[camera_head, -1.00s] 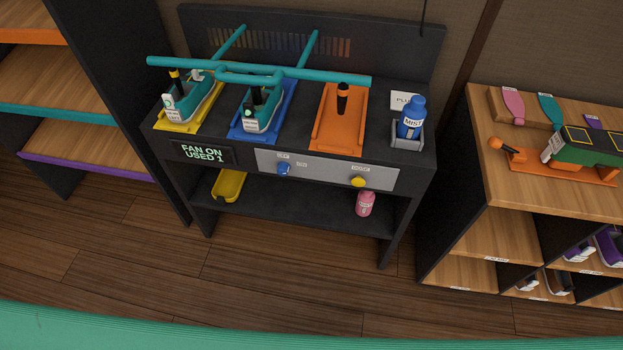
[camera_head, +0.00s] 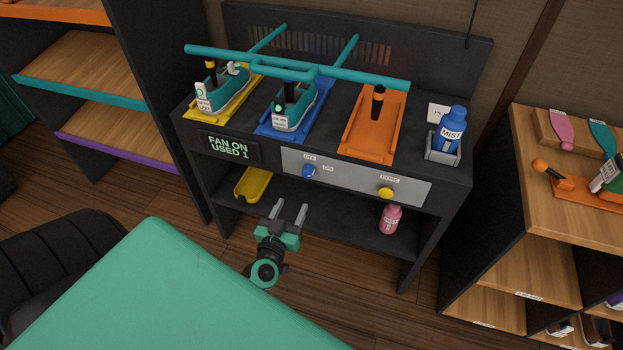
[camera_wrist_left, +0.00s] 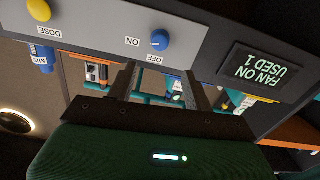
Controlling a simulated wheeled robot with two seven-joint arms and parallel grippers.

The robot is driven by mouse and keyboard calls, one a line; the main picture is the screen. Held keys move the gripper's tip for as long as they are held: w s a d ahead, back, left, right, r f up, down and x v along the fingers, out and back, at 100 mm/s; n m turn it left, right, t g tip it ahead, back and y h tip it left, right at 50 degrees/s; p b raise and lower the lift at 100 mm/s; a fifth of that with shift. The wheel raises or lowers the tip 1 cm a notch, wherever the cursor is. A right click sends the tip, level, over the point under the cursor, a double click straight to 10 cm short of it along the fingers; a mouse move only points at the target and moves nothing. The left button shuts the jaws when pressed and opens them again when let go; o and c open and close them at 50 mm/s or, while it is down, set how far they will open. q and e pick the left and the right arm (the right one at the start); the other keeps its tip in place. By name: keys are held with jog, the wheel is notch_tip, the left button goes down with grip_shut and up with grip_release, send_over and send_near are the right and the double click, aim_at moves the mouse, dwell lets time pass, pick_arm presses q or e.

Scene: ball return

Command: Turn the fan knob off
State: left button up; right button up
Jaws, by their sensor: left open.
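The blue fan knob (camera_head: 309,172) sits on the grey control panel (camera_head: 350,181) on the front of the dark bench, by small OFF and ON labels. In the left wrist view the blue knob (camera_wrist_left: 159,40) shows upside down near the top, with ON and OFF beside it. The display (camera_head: 229,147) reads "FAN ON USED 1". My left gripper (camera_head: 289,214) is open and empty, in front of and below the knob, apart from it. In the wrist view its two fingers (camera_wrist_left: 158,84) point toward the panel. My right gripper is not in view.
A yellow knob (camera_head: 386,193) labelled DOSE is right of the blue one. A yellow tray (camera_head: 253,184) and pink bottle (camera_head: 390,219) are on the lower shelf. A blue MIST bottle (camera_head: 449,130) stands right.

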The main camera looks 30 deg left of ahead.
aim_at(306, 176)
pick_arm(q)
jog(key=x, duration=1)
jog(key=shift+w, duration=0.1)
jog(key=shift+x, duration=0.85)
jog(key=c, duration=1)
